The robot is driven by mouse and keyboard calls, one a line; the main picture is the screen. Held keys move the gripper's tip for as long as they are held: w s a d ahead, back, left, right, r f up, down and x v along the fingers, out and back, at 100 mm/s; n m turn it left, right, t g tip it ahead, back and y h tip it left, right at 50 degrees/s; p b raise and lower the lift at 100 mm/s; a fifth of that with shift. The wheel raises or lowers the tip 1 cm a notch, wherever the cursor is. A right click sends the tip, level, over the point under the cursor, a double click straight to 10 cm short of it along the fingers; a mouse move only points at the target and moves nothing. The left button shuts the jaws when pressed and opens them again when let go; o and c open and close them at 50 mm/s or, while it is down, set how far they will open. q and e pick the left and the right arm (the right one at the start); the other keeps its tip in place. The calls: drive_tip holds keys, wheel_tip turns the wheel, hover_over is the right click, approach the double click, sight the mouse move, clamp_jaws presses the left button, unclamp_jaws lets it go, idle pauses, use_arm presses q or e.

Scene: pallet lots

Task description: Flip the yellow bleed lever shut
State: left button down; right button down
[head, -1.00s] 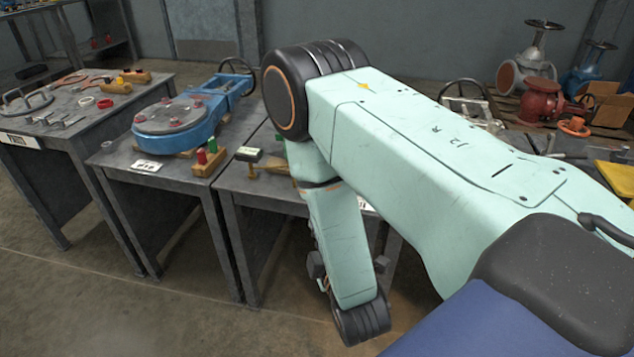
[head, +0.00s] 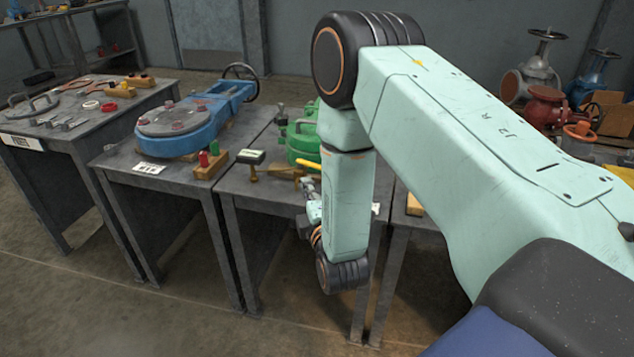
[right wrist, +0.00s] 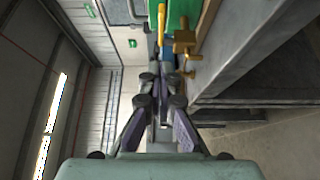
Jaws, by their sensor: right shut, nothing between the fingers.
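The yellow bleed lever (right wrist: 161,24) shows in the right wrist view as a thin bar beside a brass fitting (right wrist: 185,46) and a green body (right wrist: 183,10). In the head view a yellow piece that looks like the lever (head: 308,187) shows left of my right forearm. The green body (head: 303,145) stands on the bench, partly hidden by my arm. My right gripper (right wrist: 162,84) is shut and empty, its fingertips short of the lever in the wrist view. In the head view the gripper (head: 313,210) is mostly hidden behind my arm. My left gripper is out of view.
A blue round-ended valve body (head: 190,125) and a wooden block with red and green pegs (head: 210,162) stand on the bench to the left. Several valves stand at the back right.

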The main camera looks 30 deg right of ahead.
sight(313, 166)
drive_tip(key=shift+w+d+b, duration=0.3)
drive_tip(key=shift+w+d, duration=0.35)
drive_tip(key=shift+d, duration=0.35)
drive_tip(key=shift+w+d+b, duration=0.3)
drive_tip(key=shift+w+d, duration=0.35)
drive_tip(key=shift+d, duration=0.3)
drive_tip(key=shift+d, duration=0.1)
drive_tip(key=d+p, duration=0.1)
drive_tip(key=p, duration=0.1)
drive_tip(key=shift+r+p, duration=0.15)
drive_tip(key=shift+p, duration=0.2)
drive_tip(key=shift+d+p, duration=0.5)
drive_tip(key=shift+p, duration=0.15)
